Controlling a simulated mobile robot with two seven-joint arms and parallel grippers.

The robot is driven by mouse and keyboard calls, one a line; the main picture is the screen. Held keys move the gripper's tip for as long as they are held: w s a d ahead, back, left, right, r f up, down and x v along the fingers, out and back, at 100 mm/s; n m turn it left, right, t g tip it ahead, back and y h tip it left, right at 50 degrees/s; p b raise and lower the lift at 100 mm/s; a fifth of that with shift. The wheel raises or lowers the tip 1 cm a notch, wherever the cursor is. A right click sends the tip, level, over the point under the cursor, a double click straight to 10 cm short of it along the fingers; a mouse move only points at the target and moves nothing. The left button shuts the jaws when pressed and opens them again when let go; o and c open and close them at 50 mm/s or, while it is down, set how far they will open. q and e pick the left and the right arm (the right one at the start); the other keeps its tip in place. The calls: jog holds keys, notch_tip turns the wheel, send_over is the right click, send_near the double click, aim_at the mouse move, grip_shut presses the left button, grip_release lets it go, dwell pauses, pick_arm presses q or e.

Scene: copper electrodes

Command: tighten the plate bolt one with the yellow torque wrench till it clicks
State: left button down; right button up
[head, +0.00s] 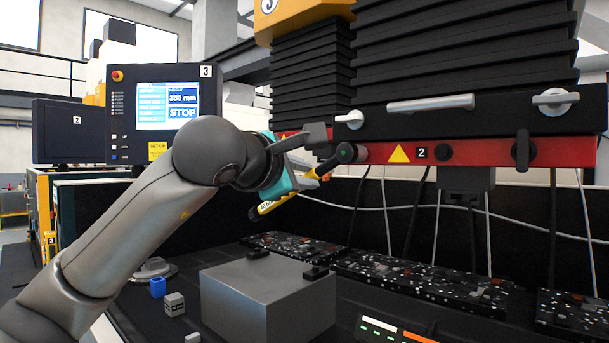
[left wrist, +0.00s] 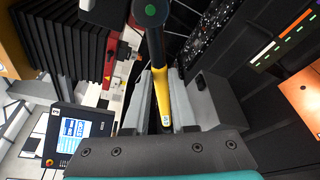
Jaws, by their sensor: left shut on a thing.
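My left gripper (head: 312,160) is shut on the yellow torque wrench (head: 270,206). The wrench is tilted, with its yellow handle end low on the left and its black shaft rising right to a round head with a green dot. The head appears in front of the red plate (head: 480,153), near its label 2; I cannot tell whether it touches. In the left wrist view, the wrench's yellow handle (left wrist: 161,82) lies between the grey fingers. I cannot make out plate bolt one; the wrench head may hide it. My right gripper is not in view.
Black bellows (head: 430,60) and a grey lever (head: 430,104) stand above the red plate. A grey block (head: 265,290) and speckled dark slabs (head: 420,280) lie below. A control screen (head: 168,106) stands left. Cables (head: 387,215) hang behind.

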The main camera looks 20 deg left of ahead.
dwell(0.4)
pick_arm(q)
jog(key=shift+s+a+h+b, duration=0.15)
jog(key=shift+h+b, duration=0.15)
jog(key=shift+b, duration=0.2)
jog(key=shift+s+r+y, duration=0.1)
jog(key=shift+s+y, duration=0.15)
jog(key=shift+y, duration=0.35)
jog(key=shift+d+f+n+b, duration=0.2)
jog(key=shift+f+n+b, duration=0.1)
jog(key=shift+n, duration=0.2)
jog(key=shift+s+a+h, duration=0.1)
jog(key=shift+s+h, duration=0.1)
jog(key=shift+h, duration=0.2)
jog(key=shift+s+b, duration=0.2)
jog(key=shift+b, duration=0.2)
